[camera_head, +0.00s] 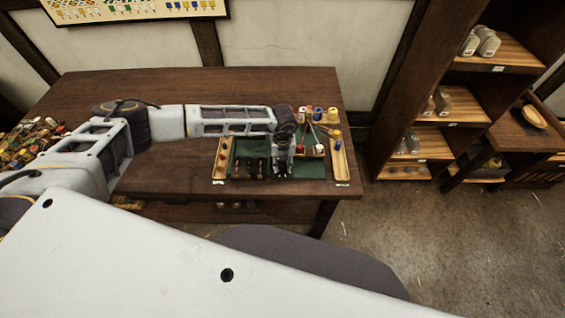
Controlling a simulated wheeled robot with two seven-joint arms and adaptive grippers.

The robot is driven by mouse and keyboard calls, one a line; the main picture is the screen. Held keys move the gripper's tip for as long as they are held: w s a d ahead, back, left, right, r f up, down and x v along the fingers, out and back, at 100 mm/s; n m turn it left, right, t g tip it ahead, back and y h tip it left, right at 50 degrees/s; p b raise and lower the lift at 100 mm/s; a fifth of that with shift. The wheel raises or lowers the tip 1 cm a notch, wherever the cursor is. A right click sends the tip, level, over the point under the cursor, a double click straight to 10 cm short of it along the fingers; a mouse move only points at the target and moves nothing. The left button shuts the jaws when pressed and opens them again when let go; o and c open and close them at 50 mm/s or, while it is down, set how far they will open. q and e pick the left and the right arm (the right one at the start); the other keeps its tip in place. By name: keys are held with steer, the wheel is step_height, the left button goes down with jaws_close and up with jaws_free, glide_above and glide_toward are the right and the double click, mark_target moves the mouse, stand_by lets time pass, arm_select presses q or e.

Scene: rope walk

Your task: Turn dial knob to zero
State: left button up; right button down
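My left arm reaches in from the left over the wooden table (190,82). My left gripper (283,174) points down at a green board (238,149) near the table's right end. The gripper is small and dark against the board, so I cannot tell whether its fingers are open or shut, or whether they touch anything. Dark block-like parts (248,167) sit on the board just left of the gripper. I cannot make out a dial knob or its zero mark; the arm and gripper cover part of the board. My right gripper is not in view.
A narrow wooden tray (221,158) with small red pieces lies left of the board. Coloured spools (318,114) stand at its right, beside another narrow tray (341,163).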

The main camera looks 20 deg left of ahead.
arm_select(q)
steer(key=c, duration=0.5)
